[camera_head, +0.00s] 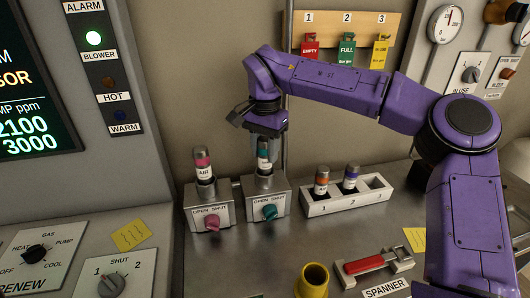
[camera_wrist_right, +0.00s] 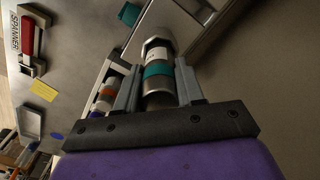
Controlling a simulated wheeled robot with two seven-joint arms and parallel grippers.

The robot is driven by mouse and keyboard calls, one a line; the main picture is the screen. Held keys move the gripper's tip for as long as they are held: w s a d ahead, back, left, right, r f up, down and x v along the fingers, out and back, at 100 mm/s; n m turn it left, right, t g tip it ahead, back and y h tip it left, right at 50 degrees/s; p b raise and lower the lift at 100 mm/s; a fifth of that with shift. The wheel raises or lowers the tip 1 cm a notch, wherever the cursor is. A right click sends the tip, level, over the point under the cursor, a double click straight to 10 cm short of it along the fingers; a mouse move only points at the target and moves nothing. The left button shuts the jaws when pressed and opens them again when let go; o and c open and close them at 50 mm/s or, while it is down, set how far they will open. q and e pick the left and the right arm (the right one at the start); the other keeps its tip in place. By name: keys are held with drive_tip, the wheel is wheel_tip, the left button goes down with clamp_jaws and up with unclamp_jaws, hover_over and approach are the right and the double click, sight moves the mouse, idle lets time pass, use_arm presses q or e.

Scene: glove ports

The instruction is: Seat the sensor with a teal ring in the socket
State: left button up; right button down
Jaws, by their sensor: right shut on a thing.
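The sensor with a teal ring (camera_wrist_right: 159,70) is between the two fingers of my right gripper (camera_wrist_right: 158,92), which is shut on it. In the head view my right gripper (camera_head: 266,140) points down over the right-hand socket box (camera_head: 266,203), which has a teal knob (camera_head: 269,212). The sensor (camera_head: 264,162) stands about upright there, its lower end at the socket in the box's top. I cannot tell whether it is inside the socket or just above it. My left gripper is not in view.
A pink-ringed sensor (camera_head: 203,165) stands in the left-hand socket box (camera_head: 208,213) close by. A white rack (camera_head: 346,201) to the right holds orange-ringed (camera_head: 321,180) and purple-ringed (camera_head: 351,176) sensors. A spanner tray (camera_head: 374,267) and a yellow cup (camera_head: 312,280) are nearer.

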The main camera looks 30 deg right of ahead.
drive_tip(key=shift+f, duration=0.15)
drive_tip(key=c, duration=0.7)
unclamp_jaws()
wheel_tip(320, 180, up, 12)
drive_tip(key=shift+r+p, duration=0.2)
drive_tip(key=shift+p, duration=0.6)
drive_tip(key=shift+f, duration=0.1)
